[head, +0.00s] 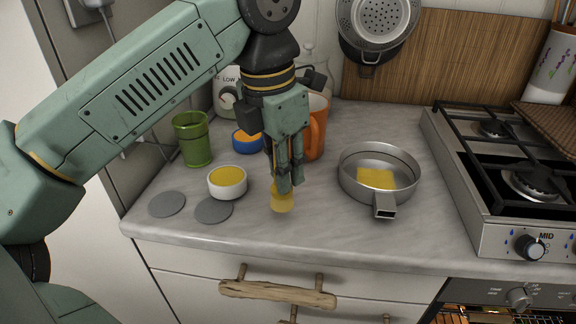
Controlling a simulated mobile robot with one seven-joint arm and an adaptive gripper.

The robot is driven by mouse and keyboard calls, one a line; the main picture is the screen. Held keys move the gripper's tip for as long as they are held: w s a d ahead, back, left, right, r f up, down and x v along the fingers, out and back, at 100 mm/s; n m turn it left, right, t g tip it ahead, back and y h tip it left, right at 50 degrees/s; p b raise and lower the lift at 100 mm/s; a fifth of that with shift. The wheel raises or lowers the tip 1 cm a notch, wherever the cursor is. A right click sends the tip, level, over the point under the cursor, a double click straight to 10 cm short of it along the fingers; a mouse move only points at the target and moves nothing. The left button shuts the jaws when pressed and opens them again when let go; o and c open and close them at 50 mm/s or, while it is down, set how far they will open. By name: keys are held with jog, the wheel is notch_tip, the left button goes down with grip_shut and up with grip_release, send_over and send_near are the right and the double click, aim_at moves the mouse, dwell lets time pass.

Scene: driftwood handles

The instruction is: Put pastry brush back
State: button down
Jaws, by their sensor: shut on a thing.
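My gripper (287,188) points down over the front middle of the marble counter. It is shut on the pastry brush (282,203), whose pale yellow lower end shows just below the fingertips. Most of the brush is hidden by the fingers, and I cannot tell whether its end touches the counter. A white bowl (228,191) with yellow contents stands just left of the gripper. A blue bowl (241,143) with orange-yellow contents is behind it, partly hidden by my gripper. An orange mug (316,132) stands behind my gripper to the right.
Two flat grey discs (167,204) lie at the counter's front left. A green cup (193,140) stands behind them. A metal pan (346,184) with a yellow square inside sits right of my gripper, its short handle toward the front. The stove (468,225) is at far right.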

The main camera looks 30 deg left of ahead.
jog(key=w+f+p, duration=0.1)
jog(key=w+a+f, duration=0.1)
jog(key=w+f, duration=0.1)
jog(key=shift+f+p, duration=0.3)
jog(key=shift+p, duration=0.1)
jog(key=shift+f, duration=0.1)
jog(key=shift+f+b, duration=0.2)
jog(key=shift+b, duration=0.1)
jog(key=c, duration=1.5)
grip_release()
jog(key=shift+o, duration=0.2)
notch_tip(320, 180, up, 12)
jog(key=s+p, duration=0.1)
jog(key=p, duration=0.6)
jog(key=shift+s+a+r, duration=0.15)
jog(key=shift+s+a, duration=0.1)
jog(key=shift+s, duration=0.05)
